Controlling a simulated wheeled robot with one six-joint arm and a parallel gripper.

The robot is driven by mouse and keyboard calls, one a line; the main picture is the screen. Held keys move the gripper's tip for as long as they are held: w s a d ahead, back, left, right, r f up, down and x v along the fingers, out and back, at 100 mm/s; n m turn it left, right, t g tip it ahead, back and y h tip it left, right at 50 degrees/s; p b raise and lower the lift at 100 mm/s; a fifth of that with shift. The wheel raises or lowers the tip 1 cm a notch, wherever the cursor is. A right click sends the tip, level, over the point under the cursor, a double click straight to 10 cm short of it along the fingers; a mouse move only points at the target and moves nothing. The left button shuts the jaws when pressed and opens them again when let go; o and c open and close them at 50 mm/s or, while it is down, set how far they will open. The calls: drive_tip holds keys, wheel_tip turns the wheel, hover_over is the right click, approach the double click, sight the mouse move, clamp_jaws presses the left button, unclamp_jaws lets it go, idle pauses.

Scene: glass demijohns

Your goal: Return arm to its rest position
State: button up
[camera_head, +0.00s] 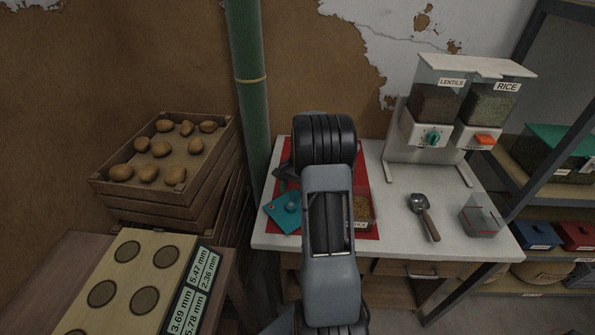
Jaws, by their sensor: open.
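My arm reaches up the middle of the picture, over the white table (400,225). A small dark part of my gripper (284,170) shows left of the black joint, above the red mat (371,234). The rest of the gripper is hidden behind the arm. It is open, and I see nothing held in it. A container (365,208) with brownish contents and a partly covered LENTILS label stands on the mat, partly hidden by my arm. A teal lid with a knob (285,212) lies left of the arm, at the mat's left edge.
A two-bin dispenser (433,128), labelled LENTILS and RICE, stands at the back right. A scoop (424,216) and a clear cup (481,216) are on the table's right. A green pipe (249,80) rises behind; potato crates (165,160) stand left. Shelving is right.

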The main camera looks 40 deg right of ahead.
drive_tip(key=v, duration=0.9)
drive_tip(key=shift+r, duration=0.15)
